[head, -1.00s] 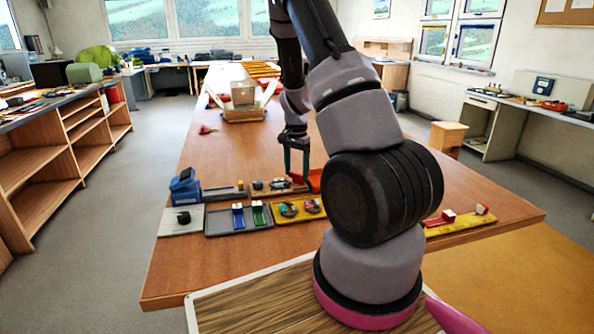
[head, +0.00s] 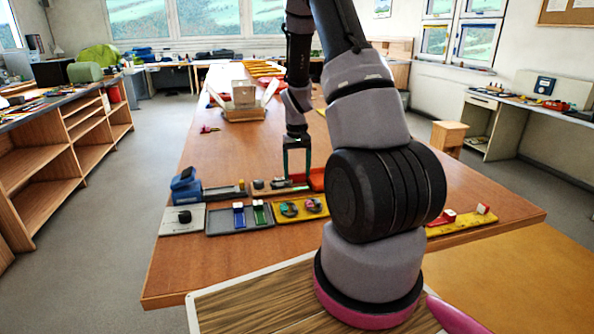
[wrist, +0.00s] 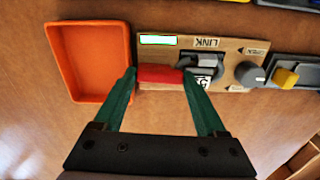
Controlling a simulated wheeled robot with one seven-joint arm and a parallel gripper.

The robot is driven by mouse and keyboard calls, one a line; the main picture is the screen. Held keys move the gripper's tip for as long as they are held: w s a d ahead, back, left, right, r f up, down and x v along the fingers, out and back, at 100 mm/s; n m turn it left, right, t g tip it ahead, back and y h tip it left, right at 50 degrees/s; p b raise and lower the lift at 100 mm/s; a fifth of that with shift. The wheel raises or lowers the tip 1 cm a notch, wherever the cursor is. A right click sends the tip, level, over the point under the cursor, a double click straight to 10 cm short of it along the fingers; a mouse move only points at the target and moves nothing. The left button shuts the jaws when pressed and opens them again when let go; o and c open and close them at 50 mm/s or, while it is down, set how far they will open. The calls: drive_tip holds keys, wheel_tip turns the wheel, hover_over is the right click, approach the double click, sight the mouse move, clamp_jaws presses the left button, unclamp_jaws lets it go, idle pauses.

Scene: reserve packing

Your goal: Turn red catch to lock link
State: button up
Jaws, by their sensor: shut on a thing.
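The red catch (wrist: 160,75) lies across the wooden link board (wrist: 148,57) in the wrist view, beside a grey and black link part (wrist: 205,70). The board has a "LINK" label and a white plate with a green edge. My gripper (wrist: 160,74) has green fingers, one at each end of the red catch, and is shut on it. In the head view my gripper (head: 297,176) is low over the far row of parts on the table. The catch is too small there to read its angle.
An orange-red tray (wrist: 90,60) stands close left of the board in the wrist view. A grey knob (wrist: 249,74) and a yellow-knobbed part (wrist: 286,77) are to the right. In the head view a grey tray (head: 238,220) and a yellow tray (head: 285,217) stand nearer me.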

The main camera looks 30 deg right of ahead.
drive_tip(key=shift+n, duration=0.4)
drive_tip(key=o, duration=1.3)
wheel_tip(320, 180, up, 11)
drive_tip(key=shift+f, duration=0.1)
wheel_tip(320, 180, up, 7)
drive_tip(key=t, duration=0.1)
hover_over(297, 173)
drive_tip(key=s+a, duration=0.2)
drive_tip(key=a, duration=0.1)
drive_tip(key=s+a+r+m+t, duration=0.1)
drive_tip(key=s+a+r, duration=0.15)
drive_tip(key=r, duration=0.25)
drive_tip(key=s+a+r+t, duration=0.1)
drive_tip(key=s+a+r, duration=0.1)
drive_tip(key=s+r, duration=0.2)
drive_tip(key=s+a+r+t, duration=0.1)
drive_tip(key=s+a+r, duration=0.1)
drive_tip(key=s, duration=0.2)
drive_tip(key=s+a+r+t+y, duration=0.1)
drive_tip(key=s+a+r, duration=0.1)
drive_tip(key=s, duration=0.3)
drive_tip(key=s+a+r+m+t+y, duration=0.1)
drive_tip(key=s+a+r+t, duration=0.1)
drive_tip(key=s, duration=0.3)
drive_tip(key=shift+s+a+r, duration=0.1)
drive_tip(key=shift+a+r, duration=0.2)
drive_tip(key=shift+r, duration=0.6)
